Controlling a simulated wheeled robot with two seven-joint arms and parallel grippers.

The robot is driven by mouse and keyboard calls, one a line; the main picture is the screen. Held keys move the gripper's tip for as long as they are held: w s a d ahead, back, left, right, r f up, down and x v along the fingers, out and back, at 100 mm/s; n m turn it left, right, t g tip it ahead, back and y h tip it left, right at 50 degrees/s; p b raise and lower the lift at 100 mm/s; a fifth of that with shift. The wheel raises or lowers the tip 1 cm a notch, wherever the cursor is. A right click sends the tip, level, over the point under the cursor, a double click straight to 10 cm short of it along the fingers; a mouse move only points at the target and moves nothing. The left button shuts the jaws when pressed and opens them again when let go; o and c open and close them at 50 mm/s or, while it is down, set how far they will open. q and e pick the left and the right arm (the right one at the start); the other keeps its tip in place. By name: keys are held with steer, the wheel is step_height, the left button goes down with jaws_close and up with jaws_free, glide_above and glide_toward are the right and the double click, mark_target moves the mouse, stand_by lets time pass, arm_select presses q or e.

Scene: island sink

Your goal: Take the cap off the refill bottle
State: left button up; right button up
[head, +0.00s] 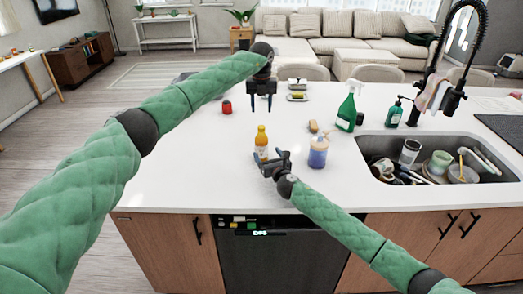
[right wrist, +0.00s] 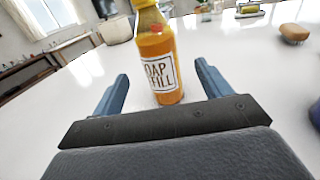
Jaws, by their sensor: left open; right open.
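The refill bottle (head: 261,141) stands upright on the white island, amber-orange with a white label and a yellow top. It is large in the right wrist view (right wrist: 157,55), where the frame edge cuts off its top. My right gripper (head: 268,160) is open, low by the counter. Its two blue fingers (right wrist: 160,85) point at the bottle, one on either side of its lower part, with gaps visible. My left gripper (head: 262,100) is open and empty, pointing down above the counter, higher and farther back than the bottle in the head view. The cap is on the bottle.
A blue-and-cream pump dispenser (head: 318,152) stands right of the bottle, with a sponge (head: 313,127) behind it. A green spray bottle (head: 346,110) and a full sink (head: 430,160) are farther right. A red jar (head: 227,107) stands back left. The left counter is clear.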

mark_target(261, 145)
steer(key=shift+x, duration=3.75)
steer(key=shift+c, duration=0.3)
